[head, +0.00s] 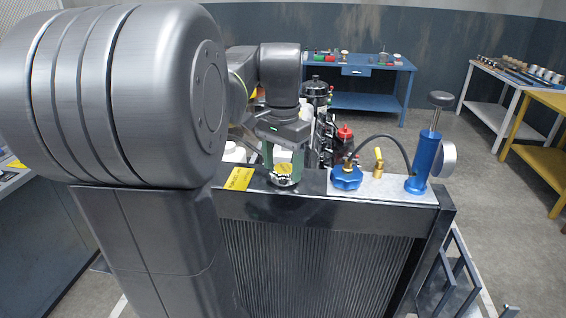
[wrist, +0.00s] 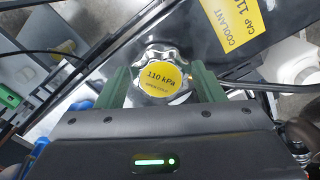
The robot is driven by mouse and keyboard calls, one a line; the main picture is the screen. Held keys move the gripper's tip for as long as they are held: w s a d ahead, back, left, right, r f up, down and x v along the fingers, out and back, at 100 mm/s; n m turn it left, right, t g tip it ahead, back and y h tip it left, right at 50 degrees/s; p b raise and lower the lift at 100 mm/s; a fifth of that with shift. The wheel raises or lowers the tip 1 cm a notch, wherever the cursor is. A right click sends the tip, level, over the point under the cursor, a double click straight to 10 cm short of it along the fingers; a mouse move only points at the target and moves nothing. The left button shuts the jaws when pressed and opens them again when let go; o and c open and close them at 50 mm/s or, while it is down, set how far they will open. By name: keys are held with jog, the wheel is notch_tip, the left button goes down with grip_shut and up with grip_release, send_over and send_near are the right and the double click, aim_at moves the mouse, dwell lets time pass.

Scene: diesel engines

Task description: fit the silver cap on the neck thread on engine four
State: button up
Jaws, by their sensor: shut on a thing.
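The silver cap (head: 284,181) is at the top tank of the radiator. In the wrist view the cap (wrist: 160,77) has a scalloped rim and a round yellow label reading 110 kPa. My gripper (wrist: 157,68) is shut on it, with one green finger on each side. In the head view my gripper (head: 283,165) points down at the tank top. The neck thread is hidden under the cap, and I cannot tell whether the cap is seated on it. The engine (head: 325,135) is partly hidden behind the radiator (head: 315,265).
A yellow coolant label (head: 239,179) lies left of the cap. To the right on the tank stand a blue cap with a hose (head: 347,179), a brass fitting (head: 378,161) and a blue hand pump (head: 424,163). A blue bench (head: 365,101) stands behind, with floor clear before it.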

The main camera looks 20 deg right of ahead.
aim_at(282, 169)
jog(key=m, duration=0.5)
jog(key=shift+w+f, duration=0.15)
jog(key=o, duration=1.6)
jog(key=shift+r, duration=0.2)
jog(key=shift+c, duration=0.4)
jog(key=shift+w+r, duration=0.15)
jog(key=shift+r, duration=3.25)
jog(key=shift+f, duration=0.1)
jog(key=shift+f, duration=2.75)
